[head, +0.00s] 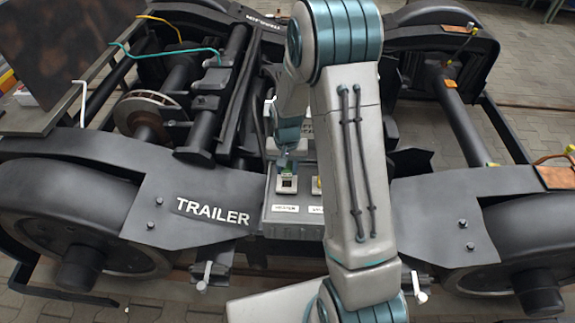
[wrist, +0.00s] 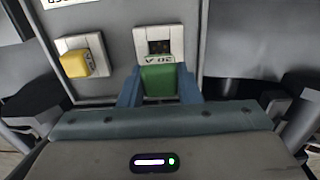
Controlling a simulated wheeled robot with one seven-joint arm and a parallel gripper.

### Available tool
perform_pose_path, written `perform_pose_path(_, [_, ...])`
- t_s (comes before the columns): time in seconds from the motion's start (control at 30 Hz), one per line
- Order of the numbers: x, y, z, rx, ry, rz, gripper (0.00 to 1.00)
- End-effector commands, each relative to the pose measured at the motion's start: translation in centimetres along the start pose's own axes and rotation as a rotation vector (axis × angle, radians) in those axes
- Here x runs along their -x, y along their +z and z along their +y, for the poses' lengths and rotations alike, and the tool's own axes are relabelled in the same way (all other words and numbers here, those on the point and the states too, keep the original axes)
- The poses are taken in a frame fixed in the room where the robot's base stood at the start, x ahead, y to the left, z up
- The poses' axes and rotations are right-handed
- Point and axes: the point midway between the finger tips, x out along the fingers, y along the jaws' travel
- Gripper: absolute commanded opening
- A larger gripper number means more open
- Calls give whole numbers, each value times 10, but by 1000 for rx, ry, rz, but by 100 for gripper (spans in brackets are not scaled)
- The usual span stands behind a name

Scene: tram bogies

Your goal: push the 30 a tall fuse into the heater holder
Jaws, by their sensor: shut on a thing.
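The green 30 A tall fuse (wrist: 160,82) is between the blue fingers of my gripper (wrist: 160,88), which is shut on it. Its 30 A marking shows upside down. The pale heater holder (wrist: 174,34) is just beyond the fuse, with part of its dark opening uncovered. I cannot tell whether fuse and holder touch. In the head view, my gripper (head: 289,162) is above the heater holder (head: 286,187), which has a HEATER label in front. Only a little green of the fuse (head: 290,172) shows there.
A yellow fuse (wrist: 76,64) sits in the neighbouring holder, to the left in the wrist view. The grey fuse box (head: 282,222) is set between the bogie's dark frame parts, with the TRAILER plate (head: 200,205) to its left. My arm hides the box's right side.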

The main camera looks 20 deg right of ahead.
Motion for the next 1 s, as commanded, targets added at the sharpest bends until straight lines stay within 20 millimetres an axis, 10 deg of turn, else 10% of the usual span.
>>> perform_pose_path(1.0, [-30,0,0,0,0,0,10])
